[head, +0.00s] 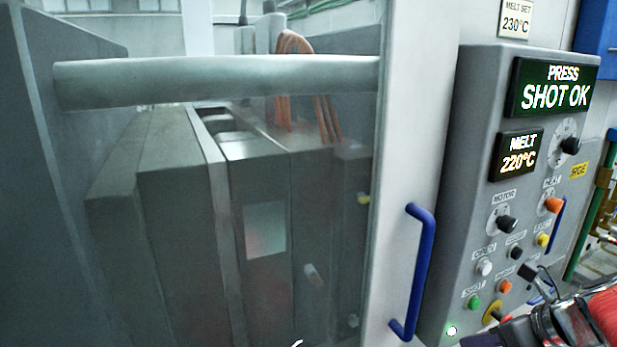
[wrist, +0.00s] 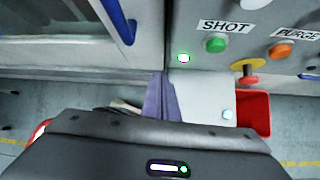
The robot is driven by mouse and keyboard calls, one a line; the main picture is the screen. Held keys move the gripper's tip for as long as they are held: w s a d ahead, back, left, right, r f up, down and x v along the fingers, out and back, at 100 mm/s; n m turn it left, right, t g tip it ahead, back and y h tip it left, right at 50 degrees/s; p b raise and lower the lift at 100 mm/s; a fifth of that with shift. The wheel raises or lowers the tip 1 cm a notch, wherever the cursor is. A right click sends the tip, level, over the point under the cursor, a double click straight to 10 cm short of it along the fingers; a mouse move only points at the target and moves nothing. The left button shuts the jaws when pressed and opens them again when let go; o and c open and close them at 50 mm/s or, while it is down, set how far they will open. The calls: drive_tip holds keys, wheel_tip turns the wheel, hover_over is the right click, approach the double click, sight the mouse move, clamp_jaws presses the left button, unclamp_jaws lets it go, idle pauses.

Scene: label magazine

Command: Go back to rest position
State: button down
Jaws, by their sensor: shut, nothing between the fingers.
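My gripper (wrist: 162,98) shows in the wrist view as purple-grey fingers, shut and empty, in front of the lower part of the press control panel (wrist: 240,20). The green SHOT button (wrist: 215,45) and the orange PURGE button (wrist: 282,50) are beyond the fingers, apart from them in the picture. In the head view my arm comes in at the bottom right, below the panel (head: 480,150), and partly covers its lower corner. The panel's displays (head: 554,88) read PRESS SHOT OK and MELT 220°C.
Left of the panel is the clear press guard with a blue handle (head: 412,270) and a grey bar (head: 220,80). Mould blocks (head: 180,200) stand behind it. A yellow-ringed red knob (wrist: 248,72) and a red bin (wrist: 254,112) are close right of my fingers.

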drive_tip(key=s+a+n+h, duration=0.1)
drive_tip(key=s+a+n, duration=0.1)
drive_tip(key=a+n, duration=0.4)
drive_tip(key=s+a+n+h, duration=0.1)
drive_tip(key=s+a+n, duration=0.2)
drive_tip(key=n, duration=1.3)
drive_tip(key=s+a+n+g+h, duration=0.1)
drive_tip(key=s+a+n, duration=0.2)
drive_tip(key=a+n, duration=0.7)
drive_tip(key=shift+r+n, duration=0.35)
drive_tip(key=shift+n, duration=0.25)
